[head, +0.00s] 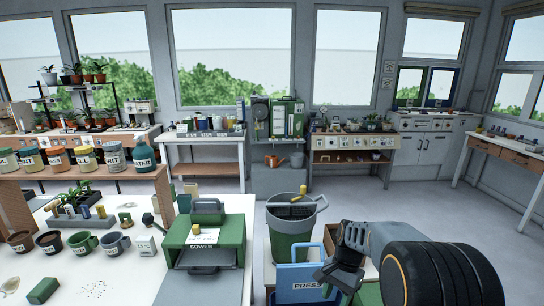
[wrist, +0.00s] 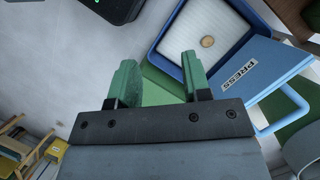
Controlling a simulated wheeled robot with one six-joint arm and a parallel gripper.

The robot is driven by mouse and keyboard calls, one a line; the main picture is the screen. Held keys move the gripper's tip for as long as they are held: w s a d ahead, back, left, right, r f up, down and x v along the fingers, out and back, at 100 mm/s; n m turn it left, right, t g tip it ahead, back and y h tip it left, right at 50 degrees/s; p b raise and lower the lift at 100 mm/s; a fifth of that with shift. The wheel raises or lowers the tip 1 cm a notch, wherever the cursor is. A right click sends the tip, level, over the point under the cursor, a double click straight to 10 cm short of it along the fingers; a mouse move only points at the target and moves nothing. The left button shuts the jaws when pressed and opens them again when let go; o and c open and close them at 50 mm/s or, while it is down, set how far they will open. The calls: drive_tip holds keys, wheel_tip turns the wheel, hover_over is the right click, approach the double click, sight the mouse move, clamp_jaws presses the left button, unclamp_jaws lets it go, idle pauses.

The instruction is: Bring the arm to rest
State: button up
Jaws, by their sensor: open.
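My gripper (wrist: 157,75) is open in the wrist view, with its two green fingers apart and nothing between them. In the head view my gripper (head: 328,274) is at the lower right, beside the blue press (head: 303,282). The arm reaches in from the right edge, and part of the gripper is hard to make out there. In the wrist view the press (wrist: 262,72) lies beyond and to the right of the fingers, with its lid open. A small round tan thing (wrist: 207,41) lies on its white inside.
A green sower (head: 205,240) stands on the white table at left, near mugs and jars. A green and grey bin (head: 292,225) with dark contents stands behind the press. Open floor (head: 400,205) lies toward the back right. Yellow and wooden items (wrist: 45,155) show at the wrist view's lower left.

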drive_tip(key=s+a+r+n+t+h+p, duration=0.1)
drive_tip(key=s+r+n+t+h+p, duration=0.1)
drive_tip(key=s+r+n+t+p, duration=0.3)
drive_tip(key=s+r+n+t, duration=0.1)
drive_tip(key=s+r+n, duration=0.3)
drive_tip(key=s+r, duration=0.4)
wheel_tip(320, 180, up, 2)
drive_tip(key=shift+s+r+t+p, duration=0.1)
drive_tip(key=shift+s+t+p, duration=0.25)
drive_tip(key=shift+s+t, duration=0.05)
